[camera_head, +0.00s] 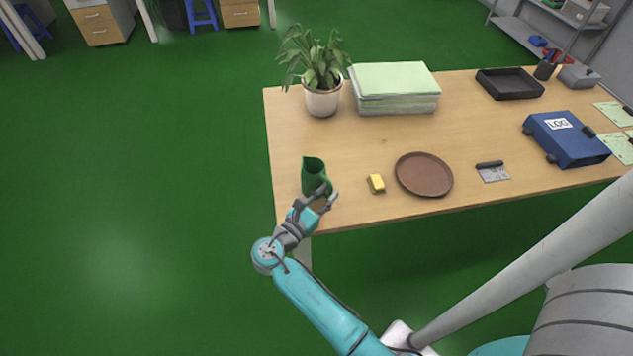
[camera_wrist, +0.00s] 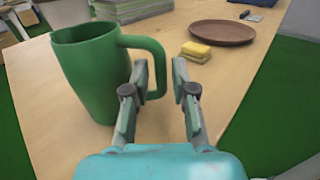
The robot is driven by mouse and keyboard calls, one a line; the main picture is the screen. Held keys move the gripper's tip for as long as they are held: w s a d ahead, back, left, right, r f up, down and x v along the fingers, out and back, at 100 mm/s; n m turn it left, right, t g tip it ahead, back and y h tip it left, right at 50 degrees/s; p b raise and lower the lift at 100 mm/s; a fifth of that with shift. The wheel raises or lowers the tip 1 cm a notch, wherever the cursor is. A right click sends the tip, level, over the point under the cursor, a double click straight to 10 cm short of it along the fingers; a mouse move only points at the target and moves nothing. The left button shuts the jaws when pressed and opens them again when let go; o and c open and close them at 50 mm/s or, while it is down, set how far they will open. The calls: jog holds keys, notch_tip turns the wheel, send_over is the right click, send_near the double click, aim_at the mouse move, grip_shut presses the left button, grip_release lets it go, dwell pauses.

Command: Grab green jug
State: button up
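The green jug (camera_head: 313,174) stands upright near the front left corner of the wooden table. It also shows in the wrist view (camera_wrist: 92,75), with its handle (camera_wrist: 158,60) pointing right toward my gripper. My gripper (camera_head: 321,194) is at the jug's front right side. In the wrist view my gripper (camera_wrist: 158,75) is open, with a gap between its fingers. The left finger is at or very close to the handle; I cannot tell whether they touch. Nothing is clearly held between the fingers.
A yellow sponge (camera_head: 376,183) and a brown plate (camera_head: 424,175) lie to the right of the jug. A potted plant (camera_head: 322,99) and a paper stack (camera_head: 395,88) stand behind. A blue box (camera_head: 567,142) and black tray (camera_head: 509,84) are farther right. The table's front edge is close.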

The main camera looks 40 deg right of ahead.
jog(key=shift+w+d, duration=0.15)
jog(key=shift+d, duration=0.8)
grip_shut()
jog(key=shift+r, duration=0.2)
